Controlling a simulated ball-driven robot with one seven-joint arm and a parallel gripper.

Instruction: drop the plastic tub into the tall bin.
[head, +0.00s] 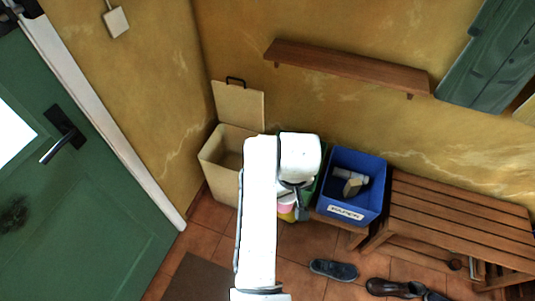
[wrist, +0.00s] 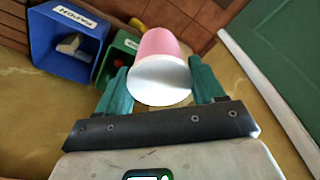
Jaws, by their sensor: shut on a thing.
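The plastic tub (wrist: 160,80) is pink with a white end and sits between my gripper's teal fingers (wrist: 162,88) in the wrist view. My gripper (head: 296,200) is shut on it. In the head view only a small pink part of the tub (head: 285,208) shows, mostly hidden by my arm. The tall bin (head: 221,172) is beige and stands against the wall left of my arm, its hinged lid (head: 239,105) raised. My gripper and the tub are to the right of this bin, not over its opening in the picture.
A blue bin (head: 347,208) with a label and pale items stands to the right. A green bin (wrist: 112,62) is beside it, partly hidden by my arm in the head view. A slatted bench (head: 460,215), shoes (head: 333,270), a wall shelf (head: 345,66) and a green door (head: 85,190) surround the floor.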

